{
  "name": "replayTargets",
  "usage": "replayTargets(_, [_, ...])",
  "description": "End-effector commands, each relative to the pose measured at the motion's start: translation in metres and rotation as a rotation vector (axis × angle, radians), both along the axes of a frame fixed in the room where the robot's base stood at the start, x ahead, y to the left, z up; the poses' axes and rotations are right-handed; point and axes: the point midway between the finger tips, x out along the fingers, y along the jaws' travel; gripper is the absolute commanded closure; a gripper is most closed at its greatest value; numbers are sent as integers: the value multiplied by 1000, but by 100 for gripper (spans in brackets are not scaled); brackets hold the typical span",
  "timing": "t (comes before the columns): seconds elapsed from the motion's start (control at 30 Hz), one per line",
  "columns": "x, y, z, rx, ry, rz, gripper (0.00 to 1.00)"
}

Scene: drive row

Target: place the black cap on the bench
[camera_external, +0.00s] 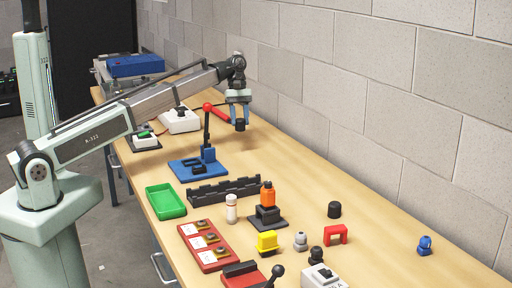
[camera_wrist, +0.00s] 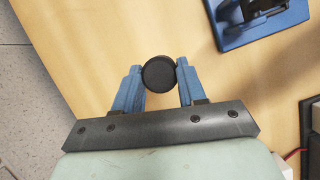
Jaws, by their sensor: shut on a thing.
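My gripper (camera_external: 240,112) hangs over the far part of the wooden bench (camera_external: 290,170), close to the block wall. Its blue fingers (camera_wrist: 158,85) are shut on a black cap (camera_wrist: 159,74), which shows as a dark disc between the fingertips in the wrist view. In the external view the held cap (camera_external: 240,125) sits at the lower end of the fingers, apparently above the bench top.
Bench right of the press is clear.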

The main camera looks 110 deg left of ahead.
Motion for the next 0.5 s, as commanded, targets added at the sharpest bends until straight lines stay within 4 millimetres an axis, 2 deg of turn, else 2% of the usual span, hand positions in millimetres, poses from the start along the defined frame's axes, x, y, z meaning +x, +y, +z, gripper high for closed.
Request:
replayTargets(0.17, [44, -35, 0, 0, 0, -74, 88])
replayTargets(0.5, [128, -129, 2, 0, -1, -239, 88])
